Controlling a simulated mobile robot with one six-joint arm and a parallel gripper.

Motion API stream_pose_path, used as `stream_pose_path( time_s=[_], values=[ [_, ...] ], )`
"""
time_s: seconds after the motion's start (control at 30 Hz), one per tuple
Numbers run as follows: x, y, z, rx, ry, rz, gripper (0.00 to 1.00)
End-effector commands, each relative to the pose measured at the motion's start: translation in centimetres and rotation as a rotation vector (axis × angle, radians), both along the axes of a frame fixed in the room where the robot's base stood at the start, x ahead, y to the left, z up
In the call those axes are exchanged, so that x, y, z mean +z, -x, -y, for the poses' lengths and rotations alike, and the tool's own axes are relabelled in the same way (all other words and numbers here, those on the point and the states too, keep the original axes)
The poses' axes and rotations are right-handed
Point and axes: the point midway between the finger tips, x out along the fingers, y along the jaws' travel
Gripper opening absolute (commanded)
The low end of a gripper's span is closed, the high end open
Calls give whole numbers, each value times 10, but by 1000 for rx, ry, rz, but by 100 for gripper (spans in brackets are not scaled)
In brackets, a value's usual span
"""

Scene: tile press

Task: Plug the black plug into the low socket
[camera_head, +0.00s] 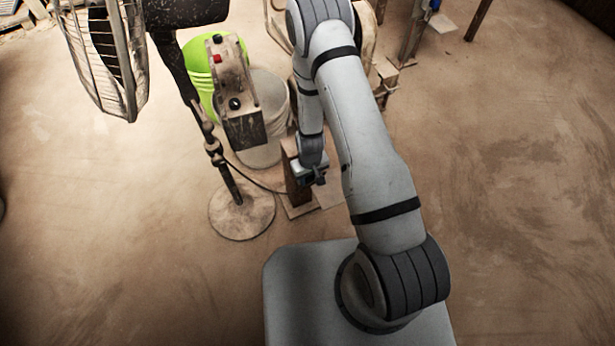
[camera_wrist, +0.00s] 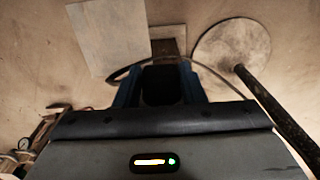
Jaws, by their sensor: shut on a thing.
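My gripper (camera_head: 318,177) is low over the floor, beside a short brown wooden post (camera_head: 294,172). In the wrist view its two blue fingers (camera_wrist: 161,92) are closed on the sides of a dark block, the black plug (camera_wrist: 160,83). A dark cable (camera_wrist: 197,66) loops around the plug and fingers. The post also shows in the wrist view (camera_wrist: 168,46), just beyond the plug. I cannot make out the low socket's opening in either view, nor whether the plug touches it. In the head view the plug is too small and dark to tell from the gripper.
A fan's round base (camera_head: 243,212) and pole (camera_wrist: 284,118) stand close to the gripper. A pale board (camera_wrist: 112,35) lies near the post. The floor at right is clear.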

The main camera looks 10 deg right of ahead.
Motion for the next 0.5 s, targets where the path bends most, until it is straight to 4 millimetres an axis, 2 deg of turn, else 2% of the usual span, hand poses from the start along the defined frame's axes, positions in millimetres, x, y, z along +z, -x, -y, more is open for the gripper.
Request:
stream_pose_path(
  time_s=[0.33, 0.37, 0.5],
  values=[
    [0, -2, -1, 0, -1, 2, 13],
    [0, -2, -1, 0, -1, 2, 37],
    [0, -2, 0, 0, -1, 2, 48]
  ],
)
